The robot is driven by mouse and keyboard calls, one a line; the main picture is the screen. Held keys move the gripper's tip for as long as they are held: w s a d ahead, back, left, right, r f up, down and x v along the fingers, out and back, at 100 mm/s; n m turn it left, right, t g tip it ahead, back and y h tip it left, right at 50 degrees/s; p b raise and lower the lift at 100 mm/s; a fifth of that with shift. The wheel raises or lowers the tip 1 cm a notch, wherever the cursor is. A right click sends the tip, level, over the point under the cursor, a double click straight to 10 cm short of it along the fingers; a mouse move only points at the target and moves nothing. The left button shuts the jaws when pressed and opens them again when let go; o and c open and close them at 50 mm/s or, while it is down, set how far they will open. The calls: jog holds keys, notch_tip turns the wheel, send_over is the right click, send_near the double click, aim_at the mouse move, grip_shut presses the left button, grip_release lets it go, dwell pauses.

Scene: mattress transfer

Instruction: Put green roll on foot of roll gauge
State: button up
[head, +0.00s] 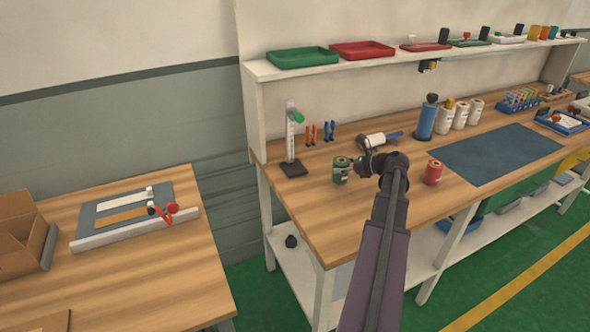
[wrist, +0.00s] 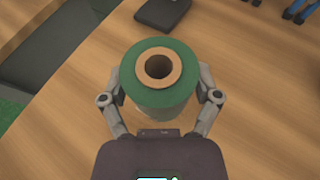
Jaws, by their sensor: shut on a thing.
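The green roll (head: 341,172) has a tan core with a dark hole. In the wrist view the green roll (wrist: 182,90) is upright between the two fingers of my gripper (wrist: 160,97), which is shut on it. Wood shows around it; I cannot tell whether it touches the bench. The roll gauge (head: 291,140) stands at the bench's left end, left of the roll. It has a white upright scale, a green slider and a dark square foot (head: 293,169). The foot (wrist: 163,12) shows bare at the top of the wrist view, apart from the roll.
A red roll (head: 433,172) stands right of my arm. Orange and blue pliers (head: 328,130) are behind, near the back wall. A blue bottle (head: 426,118) and white bottles stand farther right, by a blue mat (head: 500,154). Bare wood lies between the green roll and the gauge.

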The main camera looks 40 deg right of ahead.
jog(key=shift+w, duration=0.1)
jog(key=w+a, duration=0.1)
jog(key=w, duration=0.3)
jog(key=w+a, duration=0.2)
jog(key=w, duration=0.2)
jog(key=w+a, duration=0.2)
jog(key=w, duration=0.3)
jog(key=shift+w, duration=0.1)
jog(key=shift+w+a, duration=0.1)
jog(key=shift+w, duration=0.45)
jog(key=x, duration=0.3)
jog(key=shift+r+b, duration=0.1)
jog(key=shift+b, duration=0.3)
jog(key=shift+f+b, duration=0.35)
jog(key=shift+b, duration=0.05)
jog(key=shift+f, duration=0.15)
jog(key=o, duration=1.1)
jog(key=shift+s, duration=0.1)
jog(key=shift+o, duration=0.2)
jog(key=shift+r, duration=0.2)
